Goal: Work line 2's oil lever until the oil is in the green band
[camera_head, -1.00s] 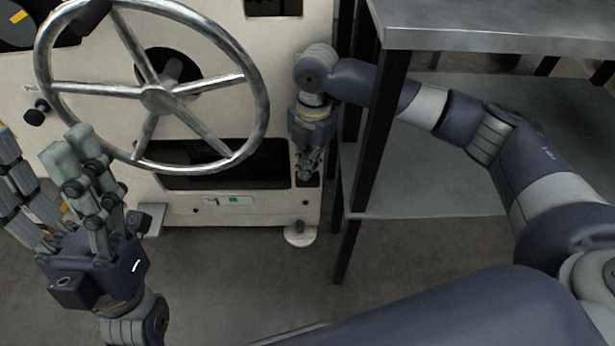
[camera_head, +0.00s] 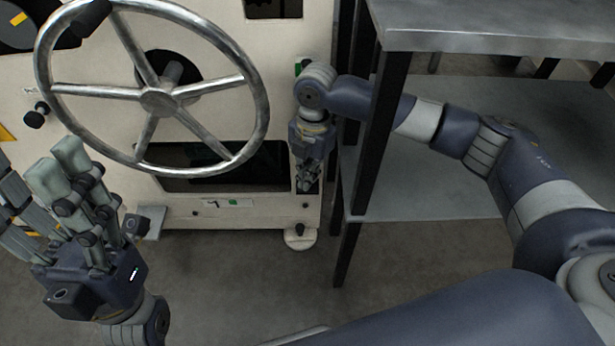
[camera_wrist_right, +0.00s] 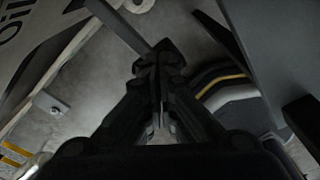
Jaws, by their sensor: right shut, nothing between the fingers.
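My right gripper (camera_head: 306,187) is shut and empty, pointing down in front of the lower right corner of the cream machine (camera_head: 220,217). In the right wrist view its fingertips (camera_wrist_right: 157,52) are together. A grey flat bar (camera_wrist_right: 118,24) runs up to the tips there; I cannot tell whether it is the oil lever or whether they touch. In the head view the gripper hides whatever is behind it. A small label with a green patch (camera_head: 233,203) sits low on the machine; I cannot read an oil level. My left gripper (camera_head: 32,175) is open and empty at the left.
A large steel handwheel (camera_head: 158,100) fills the upper left, in front of the machine. A metal shelf rack (camera_head: 500,38) stands close to the right, its black leg (camera_head: 375,150) beside my right arm. A round foot (camera_head: 300,238) is below the gripper. Floor in front is clear.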

